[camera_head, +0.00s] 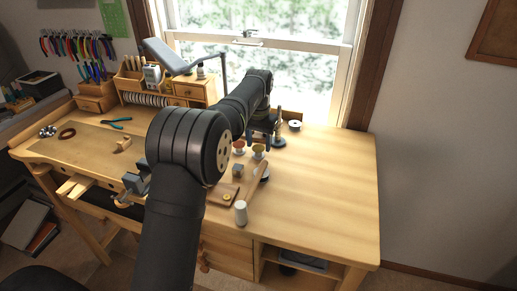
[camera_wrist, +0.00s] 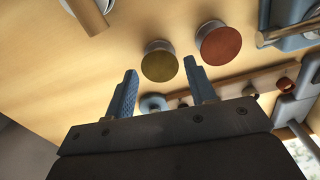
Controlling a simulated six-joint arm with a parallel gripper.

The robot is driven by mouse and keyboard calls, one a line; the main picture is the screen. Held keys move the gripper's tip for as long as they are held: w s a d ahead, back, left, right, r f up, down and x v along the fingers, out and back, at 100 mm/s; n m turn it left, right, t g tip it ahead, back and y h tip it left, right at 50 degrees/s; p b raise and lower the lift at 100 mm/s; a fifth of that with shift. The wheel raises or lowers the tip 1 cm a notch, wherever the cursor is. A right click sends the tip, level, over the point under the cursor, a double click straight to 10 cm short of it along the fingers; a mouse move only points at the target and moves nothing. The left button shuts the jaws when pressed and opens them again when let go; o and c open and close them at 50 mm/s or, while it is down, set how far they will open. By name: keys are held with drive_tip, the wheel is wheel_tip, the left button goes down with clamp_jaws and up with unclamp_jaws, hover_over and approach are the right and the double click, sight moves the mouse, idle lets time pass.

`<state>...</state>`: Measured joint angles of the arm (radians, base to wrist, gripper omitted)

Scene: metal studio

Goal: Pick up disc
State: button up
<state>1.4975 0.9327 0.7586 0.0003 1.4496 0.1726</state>
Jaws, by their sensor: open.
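A small yellow disc (camera_head: 227,197) lies on a small wooden board (camera_head: 217,194) near the front middle of the bench. It is the clearest disc in the head view; I cannot pick it out in the wrist view. My gripper (camera_head: 263,126) is behind it, over the rear part of the bench, partly hidden by my arm. In the wrist view my gripper (camera_wrist: 160,66) is open, with two blue fingers apart and nothing held. Just past the fingertips stand a round olive-topped cup (camera_wrist: 159,62) and a red-topped cup (camera_wrist: 219,44).
In the head view two small cups stand at the bench middle, a reddish one (camera_head: 239,147) and a yellowish one (camera_head: 259,152). A white cylinder (camera_head: 241,212) and a grey block (camera_head: 238,170) are near the board. The bench's right side (camera_head: 325,190) is clear.

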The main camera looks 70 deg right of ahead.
drive_tip(key=shift+f, duration=0.15)
drive_tip(key=c, duration=0.7)
drive_tip(key=shift+c, duration=0.2)
